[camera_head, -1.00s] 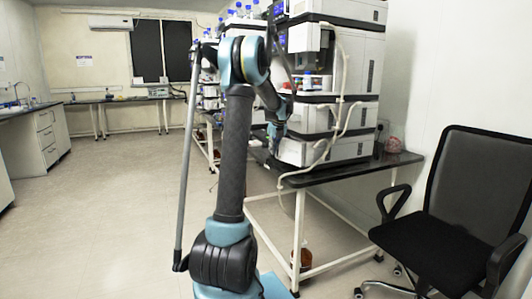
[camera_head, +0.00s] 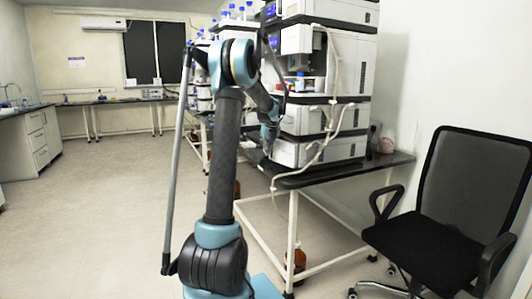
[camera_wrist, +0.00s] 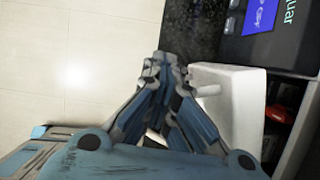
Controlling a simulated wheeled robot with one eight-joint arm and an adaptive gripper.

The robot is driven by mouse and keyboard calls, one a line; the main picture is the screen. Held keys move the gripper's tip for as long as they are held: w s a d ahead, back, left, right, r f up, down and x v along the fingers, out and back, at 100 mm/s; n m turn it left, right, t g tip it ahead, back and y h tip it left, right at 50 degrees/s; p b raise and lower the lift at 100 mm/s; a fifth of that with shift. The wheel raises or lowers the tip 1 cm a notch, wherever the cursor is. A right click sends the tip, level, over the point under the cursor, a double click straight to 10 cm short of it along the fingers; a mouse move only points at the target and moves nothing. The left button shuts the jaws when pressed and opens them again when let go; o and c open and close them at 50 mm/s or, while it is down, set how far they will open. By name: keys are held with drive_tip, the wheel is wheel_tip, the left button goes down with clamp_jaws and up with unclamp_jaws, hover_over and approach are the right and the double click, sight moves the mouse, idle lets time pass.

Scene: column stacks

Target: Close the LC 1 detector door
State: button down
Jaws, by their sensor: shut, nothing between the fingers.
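The LC stack (camera_head: 318,120) is a tall pile of white and dark instrument modules on the bench, right of my arm in the head view. In the wrist view a white door-like panel (camera_wrist: 238,105) stands out beside an open dark compartment (camera_wrist: 290,97); I take it for the detector door, standing open. My gripper (camera_wrist: 168,62) is shut and empty, its fingers at the panel's left side. Whether they touch it I cannot tell. In the head view my gripper (camera_head: 267,146) is small, at the stack's front left; the door is not clear there.
A module with a blue screen (camera_wrist: 264,16) is at the wrist view's upper right. Pale floor (camera_wrist: 75,60) fills its left. In the head view a black chair (camera_head: 465,190) stands right of the dark-topped bench (camera_head: 345,171). Open floor (camera_head: 90,220) lies to the left.

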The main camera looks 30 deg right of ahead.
drive_tip(key=s+a+r, duration=0.3)
drive_tip(key=a+r, duration=0.4)
drive_tip(key=r, duration=0.2)
drive_tip(key=s+f+n+t+h, duration=0.2)
drive_tip(key=s+n+t+h, duration=0.2)
drive_tip(key=s+n, duration=0.85)
drive_tip(key=w+r+x, duration=0.1)
drive_tip(key=r+x, duration=0.1)
drive_tip(key=x, duration=1)
drive_tip(key=shift+w+d+f+n, duration=0.25)
drive_tip(key=shift+w+d+n, duration=0.2)
drive_tip(key=shift+w, duration=0.1)
drive_tip(key=shift+d, duration=0.1)
